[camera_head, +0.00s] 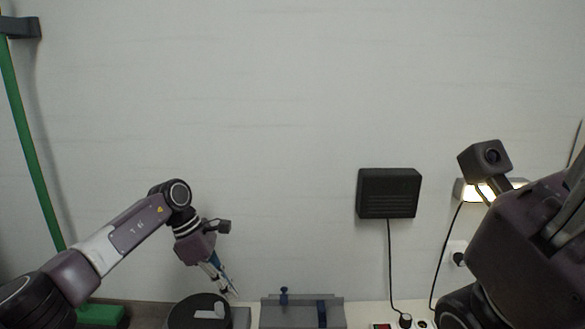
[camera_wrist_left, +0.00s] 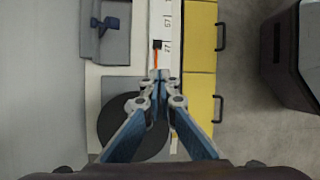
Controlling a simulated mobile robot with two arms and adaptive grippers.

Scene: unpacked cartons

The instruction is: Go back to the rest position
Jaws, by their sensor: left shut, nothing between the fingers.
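My left gripper (camera_head: 226,283) hangs from the arm at the left in the head view, pointing down beside a round black disc (camera_head: 185,312). In the left wrist view the gripper (camera_wrist_left: 159,76) has its fingertips together, with nothing held between them. The black disc (camera_wrist_left: 118,133) lies below and to the left of the fingers there. My right arm fills the lower right of the head view; its gripper is not visible.
A grey fixture with blue clamps (camera_head: 302,312) stands right of the left gripper. A black box (camera_head: 389,193) hangs on the wall with a cable. A green pole (camera_head: 31,150) leans at left. Yellow drawers (camera_wrist_left: 199,100) and a dark bin (camera_wrist_left: 292,60) show in the wrist view.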

